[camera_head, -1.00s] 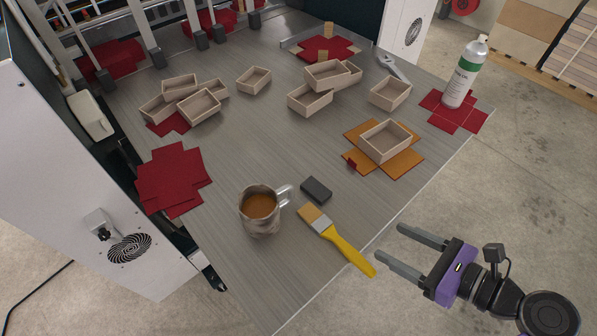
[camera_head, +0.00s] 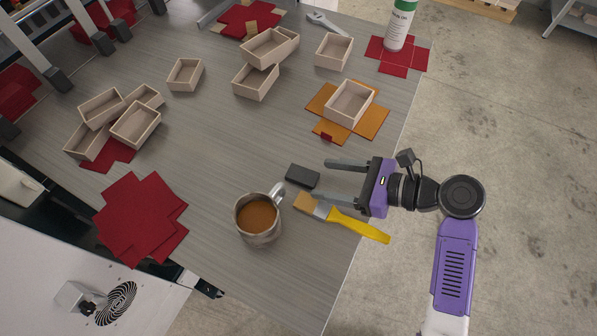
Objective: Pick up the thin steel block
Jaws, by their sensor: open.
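The thin steel block (camera_head: 302,176) is a small dark grey slab lying on the grey table, between the mug and my gripper. My gripper (camera_head: 327,179) is open and empty, with its two grey fingers pointing left. The fingertips are just to the right of the block in the picture, one above its level and one near its lower right side. I cannot tell how high the fingers are above the table. No finger visibly touches the block.
A metal mug (camera_head: 259,222) of brown drink stands left of and below the block. A yellow-handled brush (camera_head: 345,221) lies just below the block and gripper. Orange card with a tray (camera_head: 349,103) on it lies above. Clear table (camera_head: 225,150) extends to the left.

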